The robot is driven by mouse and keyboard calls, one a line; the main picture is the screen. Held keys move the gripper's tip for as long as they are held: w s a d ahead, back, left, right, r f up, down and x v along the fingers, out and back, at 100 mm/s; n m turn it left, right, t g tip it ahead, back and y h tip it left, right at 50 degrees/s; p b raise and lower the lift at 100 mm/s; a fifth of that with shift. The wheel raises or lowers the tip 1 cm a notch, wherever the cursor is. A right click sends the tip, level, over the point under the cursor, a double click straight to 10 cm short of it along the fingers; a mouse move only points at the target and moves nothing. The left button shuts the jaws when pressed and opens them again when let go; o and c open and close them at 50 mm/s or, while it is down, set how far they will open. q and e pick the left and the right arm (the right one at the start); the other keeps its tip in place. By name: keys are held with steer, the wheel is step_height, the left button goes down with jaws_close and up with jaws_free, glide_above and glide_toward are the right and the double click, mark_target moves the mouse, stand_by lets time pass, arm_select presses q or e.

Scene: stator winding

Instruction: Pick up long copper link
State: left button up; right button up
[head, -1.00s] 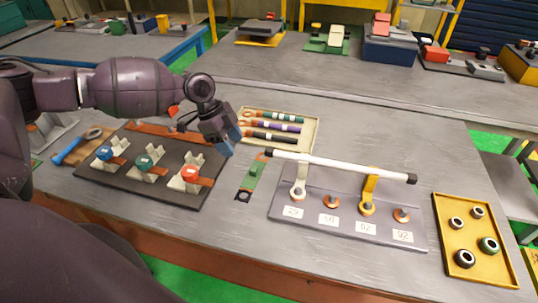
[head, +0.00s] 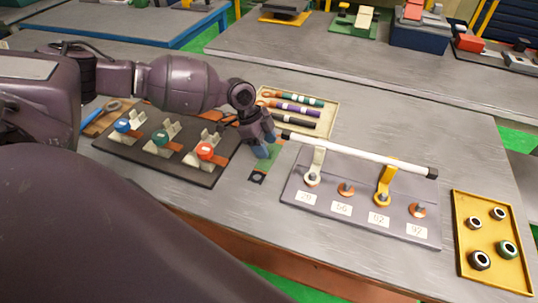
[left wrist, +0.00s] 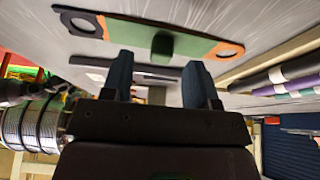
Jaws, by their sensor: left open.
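The long copper link (head: 258,177) lies on the grey table between the black switch board and the grey numbered board. It has a green middle with a small raised green block, copper-coloured ends with round holes, and a black tip at one end. The link also shows in the left wrist view (left wrist: 190,45), across the top. My left gripper (head: 267,150) is open and empty, its blue fingertips over the link and hiding part of it. In the left wrist view, the two fingers (left wrist: 157,76) stand apart, pointing at the link's middle. My right gripper is not in view.
A cream tray (head: 333,118) with coloured rods lies just behind my left gripper. A white bar (head: 360,156) with black ends spans the numbered board (head: 330,218) close on the right. A yellow tray (head: 463,245) with rings stands at far right. The black switch board (head: 195,178) is left.

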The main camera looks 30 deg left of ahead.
arm_select(q)
steer(key=shift+x, duration=1)
jaws_close()
steer(key=shift+r, duration=0.1)
